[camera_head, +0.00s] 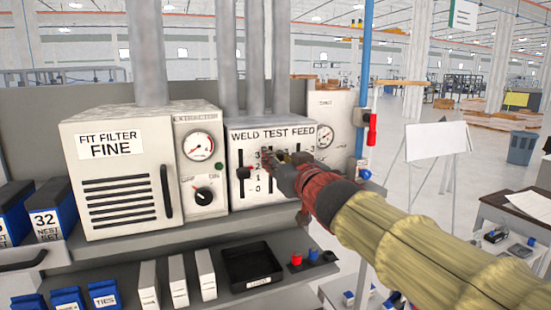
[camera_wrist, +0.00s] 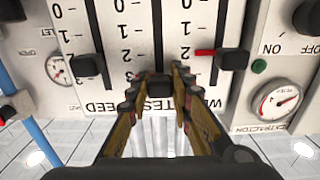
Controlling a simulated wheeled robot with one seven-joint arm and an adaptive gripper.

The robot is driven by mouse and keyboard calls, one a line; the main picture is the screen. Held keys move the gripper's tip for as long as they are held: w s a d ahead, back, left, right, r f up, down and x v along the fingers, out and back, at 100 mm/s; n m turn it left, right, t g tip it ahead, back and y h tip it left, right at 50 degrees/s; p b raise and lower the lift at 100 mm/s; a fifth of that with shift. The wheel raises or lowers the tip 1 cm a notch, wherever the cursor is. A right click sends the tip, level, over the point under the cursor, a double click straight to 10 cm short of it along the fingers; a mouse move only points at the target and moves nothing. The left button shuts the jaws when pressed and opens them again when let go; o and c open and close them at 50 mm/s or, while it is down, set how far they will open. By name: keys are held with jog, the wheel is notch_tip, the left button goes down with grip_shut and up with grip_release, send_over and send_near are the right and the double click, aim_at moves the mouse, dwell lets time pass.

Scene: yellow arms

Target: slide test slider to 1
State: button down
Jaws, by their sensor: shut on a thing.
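The panel labelled WELD TEST FEED (camera_head: 272,134) has three vertical sliders with scales from 0 to 3. The wrist view shows it upside down, with 0 at the top. The test slider's dark knob (camera_wrist: 159,86) is on the middle track, near the 3 end. My gripper (camera_wrist: 158,76) is shut on this knob, one finger on each side. In the head view, my gripper (camera_head: 278,162) covers the middle and right of the panel and hides the test knob. The weld knob (camera_head: 243,172) is on the left track, and the feed knob (camera_wrist: 90,66) shows in the wrist view.
A filter box (camera_head: 118,170) and an extractor panel with a gauge (camera_head: 198,146) stand left of the sliders. A red-handled valve (camera_head: 372,130) is on the blue pipe at right. A black tray (camera_head: 252,268) and white boxes lie on the shelf below.

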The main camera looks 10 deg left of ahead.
aim_at(271, 176)
notch_tip(271, 176, down, 6)
jog(key=b, duration=0.4)
jog(key=c, duration=1.6)
grip_release()
jog(key=shift+o, duration=0.2)
jog(key=v, duration=1.2)
